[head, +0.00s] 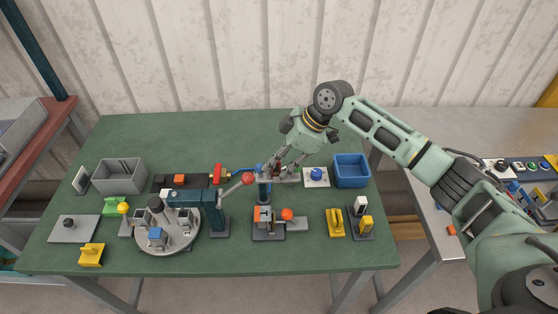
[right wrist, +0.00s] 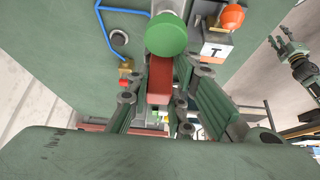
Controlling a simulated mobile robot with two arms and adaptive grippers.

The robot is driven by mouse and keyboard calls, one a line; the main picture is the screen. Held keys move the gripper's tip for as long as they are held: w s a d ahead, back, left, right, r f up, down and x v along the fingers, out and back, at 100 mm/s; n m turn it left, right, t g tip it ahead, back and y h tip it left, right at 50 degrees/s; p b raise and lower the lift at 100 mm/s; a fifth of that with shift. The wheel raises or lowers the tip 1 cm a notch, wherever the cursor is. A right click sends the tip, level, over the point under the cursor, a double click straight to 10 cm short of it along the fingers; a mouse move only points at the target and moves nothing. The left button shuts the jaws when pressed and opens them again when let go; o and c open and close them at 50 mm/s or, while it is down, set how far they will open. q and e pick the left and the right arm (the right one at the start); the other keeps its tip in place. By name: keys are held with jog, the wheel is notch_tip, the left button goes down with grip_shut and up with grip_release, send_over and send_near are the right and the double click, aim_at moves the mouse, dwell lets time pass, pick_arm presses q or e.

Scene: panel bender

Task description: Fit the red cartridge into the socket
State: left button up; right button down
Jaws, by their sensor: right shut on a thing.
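My right gripper (head: 284,168) is above the middle of the green table, beside a dark post. In the right wrist view it is shut on the red cartridge (right wrist: 159,80), a red block between the finger pads. A round green disc (right wrist: 166,34) lies just past the cartridge; I cannot tell if they touch. I cannot make out the socket for certain; the fingers hide what lies beneath. In the right wrist view my left gripper (right wrist: 288,45) shows at the upper right, its fingers apart and empty. It is not in the head view.
A teal lever device (head: 210,200) with a red ball (head: 248,178) stands left of the right gripper. A grey fixture with an orange ball (head: 287,213) is in front. A blue bin (head: 351,160), a grey bin (head: 120,166) and a round turntable (head: 150,243) also stand here.

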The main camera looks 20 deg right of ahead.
jog(key=shift+f, duration=0.15)
jog(key=c, duration=1.5)
grip_release()
jog(key=shift+o, duration=0.5)
jog(key=shift+o, duration=1.1)
notch_tip(320, 180, up, 9)
jog(key=p, duration=0.8)
